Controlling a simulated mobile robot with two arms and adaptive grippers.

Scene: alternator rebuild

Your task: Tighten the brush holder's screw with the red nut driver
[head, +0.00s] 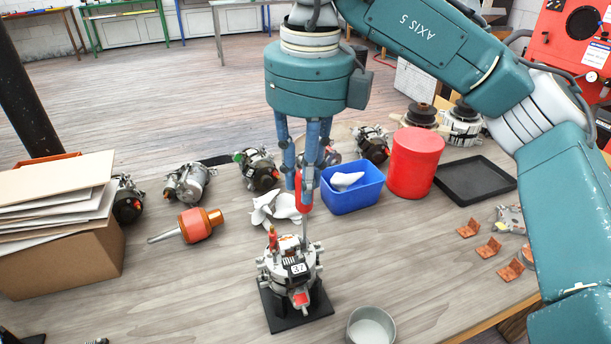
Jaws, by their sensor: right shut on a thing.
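The red nut driver (304,198) stands upright, its shaft pointing down at the alternator (289,268) labelled 37. My right gripper (305,178) is shut on the top of the nut driver's handle, above the alternator. The driver's tip reaches the upper rear part of the alternator; I cannot tell whether it sits on a screw. The alternator rests on a black stand (317,310). A small red-orange part (273,239) sticks up at its top left. The brush holder and its screw are too small to make out surely. My left gripper is out of view.
A blue bin (352,200), a red cylinder (415,163) and a black tray (475,195) stand behind to the right. A crumpled white cloth (270,212) and an orange-handled tool (195,226) lie left. A grey dish (371,327) is close at front right.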

